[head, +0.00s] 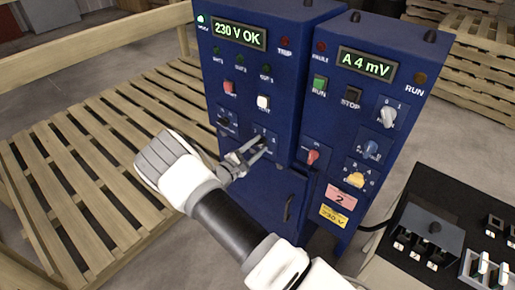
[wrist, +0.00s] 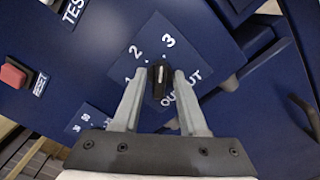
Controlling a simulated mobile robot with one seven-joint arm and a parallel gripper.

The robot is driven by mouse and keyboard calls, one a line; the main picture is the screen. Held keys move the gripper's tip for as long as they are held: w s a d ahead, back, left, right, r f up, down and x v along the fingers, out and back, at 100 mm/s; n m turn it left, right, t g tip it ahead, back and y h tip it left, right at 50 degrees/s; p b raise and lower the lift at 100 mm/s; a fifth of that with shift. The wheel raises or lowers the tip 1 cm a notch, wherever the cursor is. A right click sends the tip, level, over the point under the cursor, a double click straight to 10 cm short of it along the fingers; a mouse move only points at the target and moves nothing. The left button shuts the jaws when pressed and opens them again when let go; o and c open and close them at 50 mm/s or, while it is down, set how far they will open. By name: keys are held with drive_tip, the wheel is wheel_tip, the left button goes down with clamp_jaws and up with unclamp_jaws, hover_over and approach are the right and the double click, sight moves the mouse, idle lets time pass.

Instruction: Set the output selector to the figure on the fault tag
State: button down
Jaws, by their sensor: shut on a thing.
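The output selector is a black knob (wrist: 160,83) on a blue plate (wrist: 150,50) marked 1, 2, 3 and OUTPUT. My gripper (wrist: 161,77) has one finger on each side of the knob and is shut on it. The white pointer line is upward in the wrist view, about toward the 3 or a little to its 2 side. In the head view my gripper (head: 261,146) is at the left blue cabinet and largely hides the knob. A pink tag (head: 341,197) on the right cabinet reads 2. I cannot tell if it is labelled as the fault tag.
The left cabinet (head: 285,110) shows 230 V OK; the right one (head: 385,30) shows A 4 mV. A yellow label (head: 333,216) reads 230 V. A red button (wrist: 13,75) is near my gripper. A slatted pallet (head: 80,180) stands left, a black control box (head: 425,238) right.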

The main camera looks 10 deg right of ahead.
drive_tip(key=n+b, duration=0.2)
drive_tip(key=n, duration=0.8)
drive_tip(key=shift+w+a+r, duration=0.1)
drive_tip(key=shift+r, duration=0.05)
idle(0.3)
drive_tip(key=c, duration=0.8)
unclamp_jaws()
drive_tip(key=b+v, duration=0.2)
drive_tip(key=v, duration=1.5)
drive_tip(key=shift+a, duration=0.15)
